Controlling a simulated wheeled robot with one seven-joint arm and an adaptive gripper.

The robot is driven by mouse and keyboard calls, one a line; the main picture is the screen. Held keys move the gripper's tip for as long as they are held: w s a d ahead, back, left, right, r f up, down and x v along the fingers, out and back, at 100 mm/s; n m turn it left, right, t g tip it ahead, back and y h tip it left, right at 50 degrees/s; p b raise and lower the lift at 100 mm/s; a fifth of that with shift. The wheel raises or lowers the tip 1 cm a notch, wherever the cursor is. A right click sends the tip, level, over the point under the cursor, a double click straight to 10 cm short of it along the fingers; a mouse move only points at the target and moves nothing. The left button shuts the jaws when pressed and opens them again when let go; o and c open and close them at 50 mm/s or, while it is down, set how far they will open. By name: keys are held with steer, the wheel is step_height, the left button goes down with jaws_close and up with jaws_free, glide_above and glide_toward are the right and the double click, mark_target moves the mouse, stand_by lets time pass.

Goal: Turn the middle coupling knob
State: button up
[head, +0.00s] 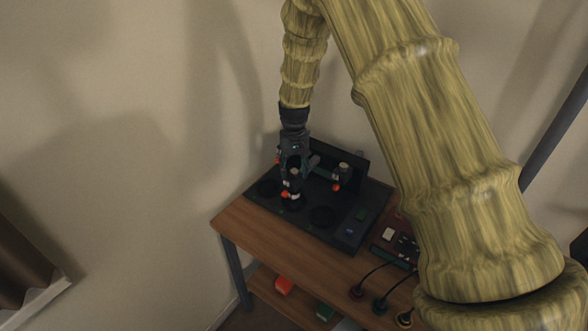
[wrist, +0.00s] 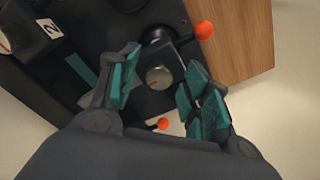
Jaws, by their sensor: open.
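In the wrist view, a round metallic knob (wrist: 158,77) with a red mark sits between the two teal-padded fingers of my gripper (wrist: 163,88). The fingers are spread apart, with a gap visible on both sides of the knob. Another pale-topped knob (wrist: 4,43) shows at the left edge, near a white label reading 2 (wrist: 49,28). I cannot tell for sure which knob is the middle one. In the head view, my gripper (head: 291,178) points down over the dark panel (head: 264,190) and hides the knob under it. A further knob (head: 344,167) stands to its right.
Orange balls (wrist: 203,30) sit beside the knobs; another (wrist: 163,124) lies close to my fingers. The panel rests on a wooden table (head: 262,237) against the wall. Cabled plugs (head: 380,305) and a small board (head: 388,234) are to the right.

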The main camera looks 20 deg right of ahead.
mark_target(294, 171)
step_height(294, 171, up, 12)
stand_by(0.6)
